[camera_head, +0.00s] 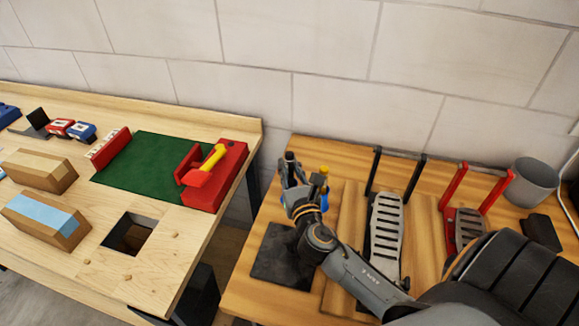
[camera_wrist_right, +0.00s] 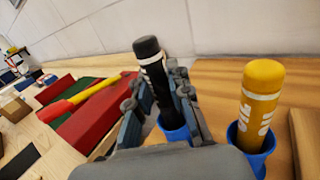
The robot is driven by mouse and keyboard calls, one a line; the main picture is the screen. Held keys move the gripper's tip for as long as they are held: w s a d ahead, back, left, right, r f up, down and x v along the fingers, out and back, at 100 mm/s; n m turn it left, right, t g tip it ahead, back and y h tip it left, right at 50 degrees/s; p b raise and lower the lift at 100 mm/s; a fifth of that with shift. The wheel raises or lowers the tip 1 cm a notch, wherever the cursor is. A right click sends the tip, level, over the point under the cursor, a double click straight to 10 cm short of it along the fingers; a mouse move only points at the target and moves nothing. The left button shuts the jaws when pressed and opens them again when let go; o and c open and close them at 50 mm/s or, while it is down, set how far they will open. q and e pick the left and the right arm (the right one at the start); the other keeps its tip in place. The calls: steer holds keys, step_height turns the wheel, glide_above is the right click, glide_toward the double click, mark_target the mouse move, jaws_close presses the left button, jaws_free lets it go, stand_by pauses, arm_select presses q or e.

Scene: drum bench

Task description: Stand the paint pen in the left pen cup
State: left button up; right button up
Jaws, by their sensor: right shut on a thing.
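My right gripper (camera_head: 292,176) is shut on a black paint pen (camera_wrist_right: 150,65), which stands nearly upright with a slight tilt between its fingers (camera_wrist_right: 157,95). In the head view only the dark top of this pen (camera_head: 289,156) shows above the gripper. A blue pen cup (camera_wrist_right: 176,133) shows at the pen's lower end in the wrist view. The pen's lower end appears to be inside its rim, but the bottom is hidden. A yellow pen (camera_wrist_right: 263,85) stands in a second blue cup (camera_wrist_right: 250,145) to the right. My left gripper is not in view.
The wooden bench (camera_head: 250,300) carries a grey pedal (camera_head: 385,230), a red-armed pedal (camera_head: 465,225) and a grey bin (camera_head: 533,182). A second table at left holds a green mat (camera_head: 145,168), a red holder with a yellow-handled tool (camera_head: 213,158), and boxes. A gap separates the tables.

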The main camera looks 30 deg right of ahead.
steer(key=o, duration=0.9)
steer(key=v, duration=1.2)
steer(key=shift+r, duration=0.1)
